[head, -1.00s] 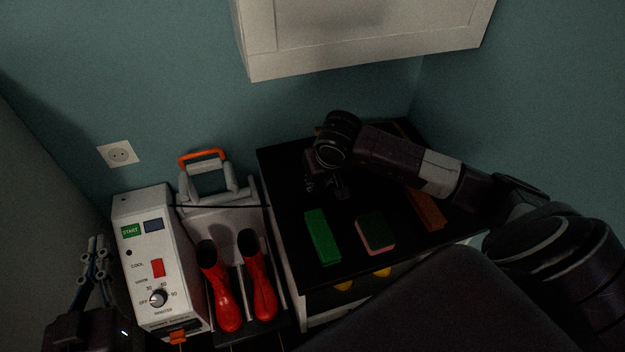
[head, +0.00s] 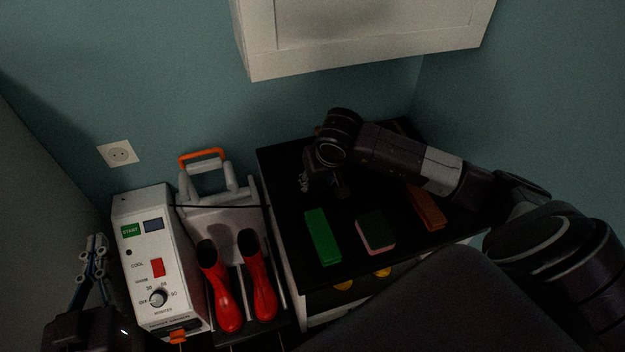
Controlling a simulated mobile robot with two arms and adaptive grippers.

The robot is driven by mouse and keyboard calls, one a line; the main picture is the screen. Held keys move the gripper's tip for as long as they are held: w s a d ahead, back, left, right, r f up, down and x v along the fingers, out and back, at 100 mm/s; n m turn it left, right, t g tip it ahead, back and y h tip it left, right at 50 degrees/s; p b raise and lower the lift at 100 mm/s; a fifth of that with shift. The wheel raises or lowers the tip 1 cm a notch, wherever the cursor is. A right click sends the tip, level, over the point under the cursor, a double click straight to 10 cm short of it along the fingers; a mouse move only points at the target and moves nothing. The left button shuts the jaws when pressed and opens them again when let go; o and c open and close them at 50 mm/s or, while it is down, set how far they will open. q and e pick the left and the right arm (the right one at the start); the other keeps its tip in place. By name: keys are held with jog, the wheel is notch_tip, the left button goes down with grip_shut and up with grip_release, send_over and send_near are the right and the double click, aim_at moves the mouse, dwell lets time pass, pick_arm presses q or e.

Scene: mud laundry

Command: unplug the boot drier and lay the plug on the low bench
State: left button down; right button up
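The white boot drier (head: 150,262) stands on the left, with a dial, a red switch and a green START label. A black cord (head: 235,206) runs from it to the right, past the boot rack to the low black bench (head: 285,170). The wall socket (head: 119,154) is empty. My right gripper (head: 324,190) is low over the bench's back left part, its fingers spread apart. The plug cannot be made out; the gripper may hide it. My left gripper (head: 96,242) points up in front of the drier's left side; its finger gap is unclear.
Red boots (head: 228,290) stand on the grey rack (head: 215,218) with an orange handle (head: 202,154). On the bench lie a green block (head: 322,237), a green-and-pink sponge (head: 375,232) and a brown brush-like block (head: 427,208). A white cabinet (head: 365,35) hangs above.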

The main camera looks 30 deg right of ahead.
jog(key=a+v, duration=0.1)
jog(key=v, duration=1)
jog(key=shift+w, duration=0.4)
